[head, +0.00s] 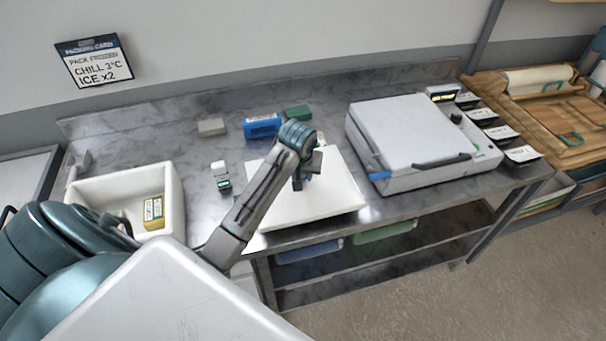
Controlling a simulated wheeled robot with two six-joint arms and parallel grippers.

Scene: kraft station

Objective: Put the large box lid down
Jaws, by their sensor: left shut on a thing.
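The large box lid (335,197) is a flat white slab at the middle of the steel counter, close to the front edge. My left gripper (301,182) reaches over it from the left and is shut on it near its middle. The arm and gripper hide part of the lid and the exact grip. I cannot tell whether the lid rests on the counter or hangs just above it. An open white box (90,193) stands at the left of the counter, with a yellow-labelled pack (153,211) inside. My right gripper is not in view.
A grey lidded machine (408,135) stands right of the lid. Behind are a blue pack (262,126), a green block (298,113) and a grey block (211,127). A small white-and-green item (221,177) stands between box and lid. Card holders (502,134) line the right end.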

